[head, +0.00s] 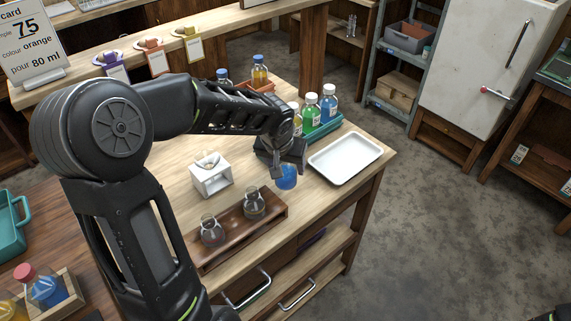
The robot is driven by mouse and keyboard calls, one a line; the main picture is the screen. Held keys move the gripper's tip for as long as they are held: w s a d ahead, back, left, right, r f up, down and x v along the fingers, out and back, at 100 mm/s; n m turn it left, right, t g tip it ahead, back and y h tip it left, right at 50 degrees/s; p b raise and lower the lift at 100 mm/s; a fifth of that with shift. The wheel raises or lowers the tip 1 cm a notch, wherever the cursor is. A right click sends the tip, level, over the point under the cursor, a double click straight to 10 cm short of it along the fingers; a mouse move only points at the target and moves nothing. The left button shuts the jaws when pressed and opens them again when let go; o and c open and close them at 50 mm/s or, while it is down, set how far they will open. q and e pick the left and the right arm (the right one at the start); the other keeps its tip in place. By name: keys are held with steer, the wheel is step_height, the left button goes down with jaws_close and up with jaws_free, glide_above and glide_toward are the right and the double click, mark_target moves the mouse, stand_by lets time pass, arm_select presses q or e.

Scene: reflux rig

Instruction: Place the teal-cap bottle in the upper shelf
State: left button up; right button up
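My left gripper (287,167) points down over the right part of the wooden workbench (180,180). A round blue glass or flask (287,179) shows right under its fingertips. Its top is hidden by the gripper, so I cannot tell whether it is held. No cap is clearly teal. A grey metal rack (394,108) with shelves stands at the back right. My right gripper is out of view.
A white tray (345,157) lies near the bench's right edge. A brown rack (230,232) holds two flasks, beside a white stand (211,179). More bottles (260,76) stand behind my arm. A white cabinet (480,65) stands at the back right. The floor on the right is clear.

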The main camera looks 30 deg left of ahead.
arm_select(q)
steer(key=shift+o, duration=1)
steer(key=shift+r, duration=0.1)
steer(key=shift+r+p, duration=0.2)
steer(key=shift+p, duration=0.1)
steer(key=v, duration=1.1)
steer(key=shift+r, duration=0.4)
steer(key=shift+s+f, duration=0.1)
steer(key=shift+s, duration=0.05)
